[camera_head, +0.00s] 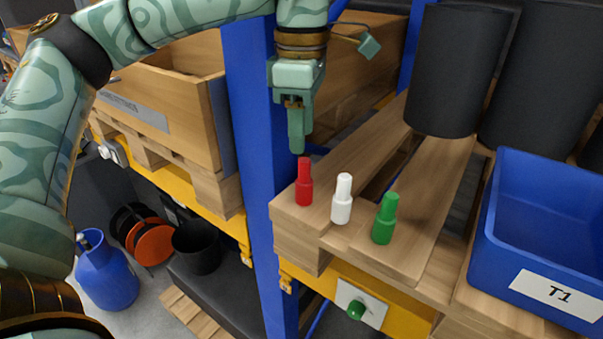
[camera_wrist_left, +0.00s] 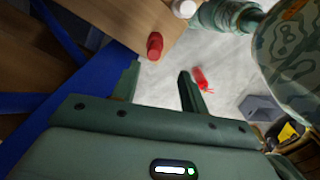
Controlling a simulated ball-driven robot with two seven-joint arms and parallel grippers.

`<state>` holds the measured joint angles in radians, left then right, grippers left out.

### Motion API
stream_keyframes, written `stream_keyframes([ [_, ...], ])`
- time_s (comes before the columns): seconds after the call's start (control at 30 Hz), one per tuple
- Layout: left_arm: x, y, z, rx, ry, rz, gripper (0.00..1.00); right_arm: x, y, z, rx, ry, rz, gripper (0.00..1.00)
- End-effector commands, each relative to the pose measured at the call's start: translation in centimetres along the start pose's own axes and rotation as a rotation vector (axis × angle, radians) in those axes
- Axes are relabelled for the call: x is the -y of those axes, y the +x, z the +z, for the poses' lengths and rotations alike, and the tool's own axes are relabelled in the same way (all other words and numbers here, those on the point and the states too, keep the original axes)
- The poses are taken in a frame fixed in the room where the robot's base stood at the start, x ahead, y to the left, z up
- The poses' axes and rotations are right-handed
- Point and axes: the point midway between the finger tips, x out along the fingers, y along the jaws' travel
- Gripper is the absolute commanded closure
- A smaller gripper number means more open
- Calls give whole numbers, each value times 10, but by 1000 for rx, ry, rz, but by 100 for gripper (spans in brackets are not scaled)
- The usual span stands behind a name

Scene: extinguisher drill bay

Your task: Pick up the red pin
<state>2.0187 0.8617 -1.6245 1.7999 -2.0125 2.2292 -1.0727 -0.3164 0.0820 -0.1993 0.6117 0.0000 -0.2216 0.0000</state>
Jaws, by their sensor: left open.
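The red pin (camera_head: 304,184) stands upright on the front left corner of a wooden pallet (camera_head: 433,222). It also shows in the left wrist view (camera_wrist_left: 155,46), just beyond my fingertips and towards the left one. My left gripper (camera_head: 296,144) points down above the pin, apart from it. In the left wrist view my left gripper (camera_wrist_left: 160,73) has its two fingers spread with nothing between them. My right gripper is not in view.
A white pin (camera_head: 342,200) and a green pin (camera_head: 385,220) stand right of the red one. A blue bin (camera_head: 556,240) and black cylinders (camera_head: 452,70) stand further right. A blue post (camera_head: 255,150) rises close on the left, beside a wooden crate (camera_head: 165,110).

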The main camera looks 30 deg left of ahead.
Motion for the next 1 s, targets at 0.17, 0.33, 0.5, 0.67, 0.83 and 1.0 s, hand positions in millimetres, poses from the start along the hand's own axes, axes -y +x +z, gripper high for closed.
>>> stream_keyframes([
  [0.17,0,22,0,0,-1,-2,56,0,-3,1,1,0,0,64],
  [0.33,1,38,-2,-1,1,-4,56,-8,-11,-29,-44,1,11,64],
  [0.5,1,65,-3,-1,0,-3,56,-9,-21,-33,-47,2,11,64],
  [0.67,1,76,-3,0,0,0,56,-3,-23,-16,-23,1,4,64],
  [0.83,1,76,-3,0,0,0,59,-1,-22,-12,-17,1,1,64],
  [1.0,1,76,-3,0,0,0,100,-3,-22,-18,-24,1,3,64],
])
